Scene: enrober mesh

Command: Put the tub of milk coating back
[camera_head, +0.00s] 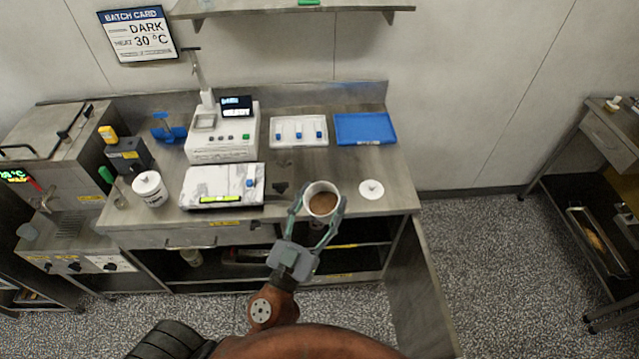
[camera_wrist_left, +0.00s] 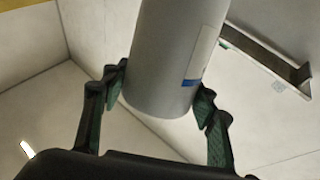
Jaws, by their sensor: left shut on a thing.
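My left gripper (camera_head: 320,204) is shut on an open white tub (camera_head: 311,188) with brown contents. It holds the tub upright by its sides at the counter's front edge. In the left wrist view the tub (camera_wrist_left: 175,55) is a grey cylinder between the fingers (camera_wrist_left: 160,92), with part of a label on its right side. I cannot read which coating it is. A white lid (camera_head: 371,190) with a knob lies on the counter just right of the held tub. A second, lidded white tub (camera_head: 150,190) stands at the counter's left. My right gripper is not in view.
Below are open shelves and an open door (camera_head: 420,290). A batch card (camera_head: 138,35) reads DARK, 30 °C.

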